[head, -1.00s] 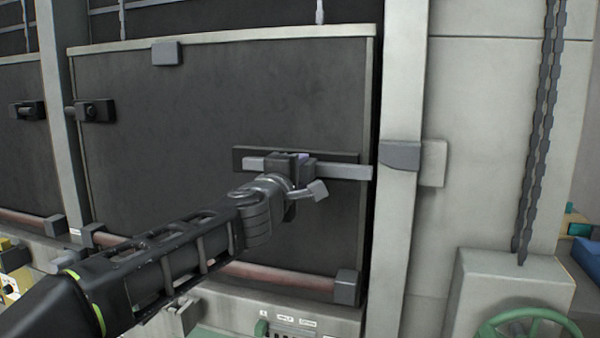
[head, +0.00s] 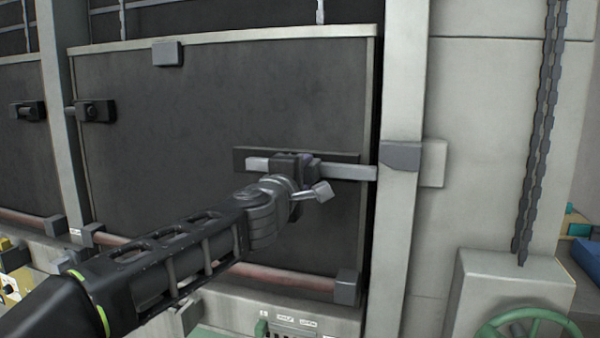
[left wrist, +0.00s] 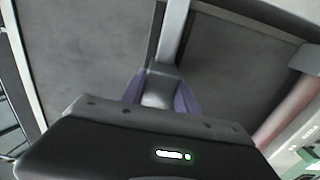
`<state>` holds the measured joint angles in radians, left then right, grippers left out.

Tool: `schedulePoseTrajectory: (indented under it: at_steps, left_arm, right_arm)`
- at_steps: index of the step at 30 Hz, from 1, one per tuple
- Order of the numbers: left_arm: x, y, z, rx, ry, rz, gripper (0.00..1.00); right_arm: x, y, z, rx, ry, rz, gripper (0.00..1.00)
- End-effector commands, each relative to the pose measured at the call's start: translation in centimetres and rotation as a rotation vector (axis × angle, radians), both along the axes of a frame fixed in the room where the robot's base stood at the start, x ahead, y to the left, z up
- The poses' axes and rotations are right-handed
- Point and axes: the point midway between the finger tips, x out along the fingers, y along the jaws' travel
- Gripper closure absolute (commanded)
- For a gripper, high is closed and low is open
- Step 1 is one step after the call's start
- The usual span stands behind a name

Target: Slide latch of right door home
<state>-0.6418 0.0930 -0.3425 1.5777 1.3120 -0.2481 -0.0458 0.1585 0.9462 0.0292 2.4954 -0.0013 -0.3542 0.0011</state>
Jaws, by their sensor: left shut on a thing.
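The right door (head: 180,110) is a dark panel with a pale frame. Its latch bar (head: 347,172) is a light grey bar lying level on a dark backing plate (head: 240,158). The bar's right end reaches just short of the grey keeper (head: 400,155) on the pale post. My left gripper (head: 305,168) is shut on the latch, around its handle part, which the fingers mostly hide. In the left wrist view the latch (left wrist: 157,90) sits between the purple-grey finger pads. My right gripper is in neither view.
A pale post (head: 400,240) stands right of the door. Chains (head: 540,130) and a green handwheel (head: 530,325) are farther right. A reddish pipe (head: 280,278) and a grey block (head: 347,287) run along the door's bottom. The hinge (head: 95,111) is at left.

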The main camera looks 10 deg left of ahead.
Motion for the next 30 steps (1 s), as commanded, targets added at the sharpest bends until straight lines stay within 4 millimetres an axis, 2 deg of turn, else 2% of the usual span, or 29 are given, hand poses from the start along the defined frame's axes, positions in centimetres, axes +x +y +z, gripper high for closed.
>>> schedulePoseTrajectory:
  at_steps: [6,9,18,19,26,30]
  left_arm:
    - [-0.2,-4.7,-0.1,0.002,0.006,-0.004,1.0]
    - [-0.4,-6.0,-0.1,0.001,0.004,-0.003,1.0]
    - [-0.4,-6.4,-0.2,0.0,0.003,-0.007,1.0]
    - [-0.4,-6.4,-0.2,0.0,0.003,-0.007,0.62]
    - [-0.4,-6.3,-0.1,0.0,0.002,-0.003,0.43]
    - [-0.4,-6.2,-0.1,0.0,0.001,-0.002,0.42]
  right_arm:
    - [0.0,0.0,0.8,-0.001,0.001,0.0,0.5]
    - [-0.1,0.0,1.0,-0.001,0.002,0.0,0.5]
    - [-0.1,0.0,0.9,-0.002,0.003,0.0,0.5]
    - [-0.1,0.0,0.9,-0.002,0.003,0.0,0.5]
    - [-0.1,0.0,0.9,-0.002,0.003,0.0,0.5]
    - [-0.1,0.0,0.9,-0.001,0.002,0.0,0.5]
